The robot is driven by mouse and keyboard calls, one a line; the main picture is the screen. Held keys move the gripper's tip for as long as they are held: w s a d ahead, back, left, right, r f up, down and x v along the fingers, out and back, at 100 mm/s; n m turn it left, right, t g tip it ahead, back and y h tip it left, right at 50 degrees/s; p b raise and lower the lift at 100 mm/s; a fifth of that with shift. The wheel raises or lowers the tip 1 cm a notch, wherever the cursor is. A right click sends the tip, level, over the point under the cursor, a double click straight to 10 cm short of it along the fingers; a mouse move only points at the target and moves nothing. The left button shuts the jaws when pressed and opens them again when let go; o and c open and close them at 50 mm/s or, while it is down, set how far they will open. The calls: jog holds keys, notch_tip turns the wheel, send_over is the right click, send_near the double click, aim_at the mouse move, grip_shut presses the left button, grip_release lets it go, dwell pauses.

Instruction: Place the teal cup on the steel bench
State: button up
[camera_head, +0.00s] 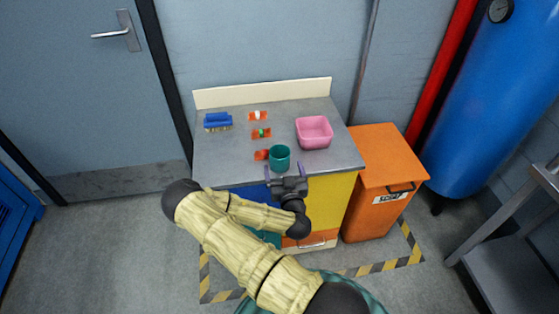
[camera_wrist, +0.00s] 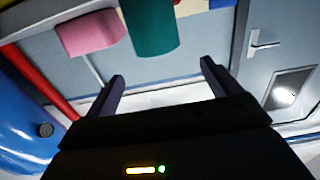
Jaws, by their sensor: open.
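The teal cup (camera_head: 280,158) stands upright near the front edge of the grey-topped counter (camera_head: 225,172). It also shows at the top of the wrist view (camera_wrist: 152,27), beyond the fingers. My gripper (camera_head: 286,173) is open and empty at the counter's front edge, just in front of the cup. Its two fingers spread apart in the wrist view (camera_wrist: 163,75), with the cup ahead of them and not between them. A grey metal bench (camera_head: 510,262), apparently the steel bench, is partly visible at the right edge of the head view; the rest is cut off.
A pink bin (camera_head: 314,132) sits right of the cup. A blue brush (camera_head: 217,120) and several small orange items (camera_head: 261,133) lie to its left and behind. An orange cabinet (camera_head: 385,175) stands right of the counter. A blue tank (camera_head: 490,100) stands behind. Floor shows between cabinet and metal bench.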

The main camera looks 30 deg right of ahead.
send_near(279, 148)
jog(key=w+r, duration=0.2)
jog(key=w, duration=0.1)
jog(key=shift+d+r, duration=0.15)
jog(key=shift+w+d, duration=0.1)
jog(key=shift+w, duration=0.15)
jog(key=shift+f+p+x, duration=0.15)
jog(key=shift+f+x, duration=0.05)
jog(key=shift+x, duration=0.65)
jog(key=shift+f+p+x, duration=0.1)
jog(key=shift+f+x, duration=0.1)
jog(key=shift+x, duration=0.65)
jog(key=shift+f+p+x, duration=0.15)
jog(key=shift+f+x, duration=0.05)
jog(key=shift+x, duration=0.7)
jog(key=c, duration=1.1)
jog(key=shift+r, duration=0.1)
jog(key=shift+c, duration=0.2)
notch_tip(279, 148, up, 10)
